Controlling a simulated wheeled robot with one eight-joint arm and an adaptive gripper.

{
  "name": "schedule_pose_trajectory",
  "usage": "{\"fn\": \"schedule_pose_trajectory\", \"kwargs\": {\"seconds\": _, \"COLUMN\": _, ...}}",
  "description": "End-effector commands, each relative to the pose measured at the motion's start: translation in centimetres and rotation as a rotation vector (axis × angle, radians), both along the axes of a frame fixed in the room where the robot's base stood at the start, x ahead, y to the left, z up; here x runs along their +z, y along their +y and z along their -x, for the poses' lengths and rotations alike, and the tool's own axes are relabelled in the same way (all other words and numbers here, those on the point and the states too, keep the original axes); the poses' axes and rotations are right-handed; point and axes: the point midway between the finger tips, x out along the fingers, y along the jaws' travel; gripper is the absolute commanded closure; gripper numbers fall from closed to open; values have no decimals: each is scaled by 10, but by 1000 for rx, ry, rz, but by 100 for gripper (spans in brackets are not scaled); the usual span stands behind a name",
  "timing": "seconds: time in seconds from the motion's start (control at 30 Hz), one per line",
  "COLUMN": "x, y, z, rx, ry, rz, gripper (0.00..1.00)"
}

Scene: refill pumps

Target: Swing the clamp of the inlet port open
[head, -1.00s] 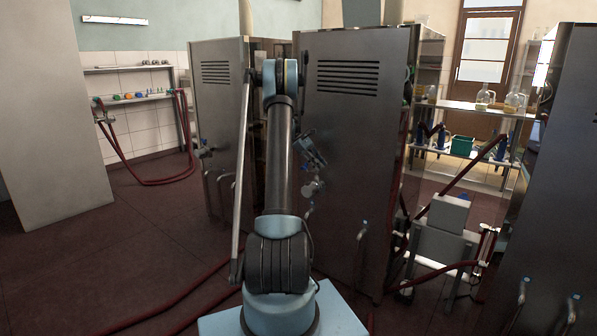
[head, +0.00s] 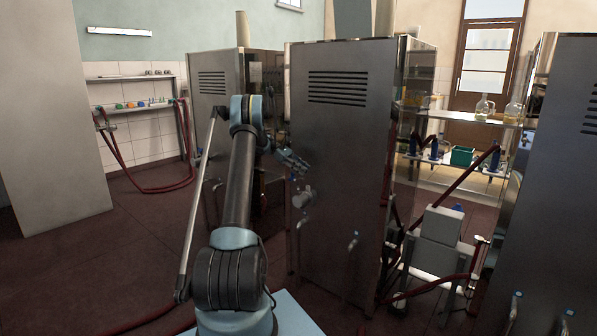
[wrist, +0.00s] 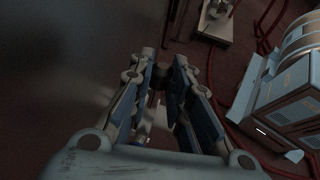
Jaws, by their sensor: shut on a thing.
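My gripper (head: 297,165) is at the left edge of the tall grey steel cabinet's front. Just below it a round silver fitting (head: 303,197) sticks out of the cabinet, perhaps the inlet port. In the wrist view my gripper (wrist: 168,75) has its two blue-lined fingers closed around a small part between them. I take this part to be the clamp, but it is dark and mostly hidden by the fingers. How far the clamp stands open cannot be told.
The tall steel cabinet (head: 340,150) stands in front of my arm, with another cabinet (head: 215,110) behind it on the left. Bent pipe handles (head: 350,250) stick out low. Red hoses (head: 445,285) and a grey box on a stand (head: 440,228) are at the right.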

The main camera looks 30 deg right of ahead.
Motion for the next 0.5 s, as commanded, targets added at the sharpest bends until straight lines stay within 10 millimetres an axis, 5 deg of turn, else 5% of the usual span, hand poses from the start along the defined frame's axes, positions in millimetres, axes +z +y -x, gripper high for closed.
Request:
{"fn": "schedule_pose_trajectory", "kwargs": {"seconds": 0.27, "x": -1, "y": -2, "z": -1, "rx": 4, "ry": -3, "rz": 0, "gripper": 100}}
{"fn": "schedule_pose_trajectory", "kwargs": {"seconds": 0.3, "x": -1, "y": -2, "z": -1, "rx": 4, "ry": -3, "rz": 0, "gripper": 73}}
{"fn": "schedule_pose_trajectory", "kwargs": {"seconds": 0.33, "x": -1, "y": -2, "z": -1, "rx": 3, "ry": -3, "rz": 0, "gripper": 67}}
{"fn": "schedule_pose_trajectory", "kwargs": {"seconds": 0.5, "x": 0, "y": -1, "z": 0, "rx": 2, "ry": -2, "rz": 0, "gripper": 62}}
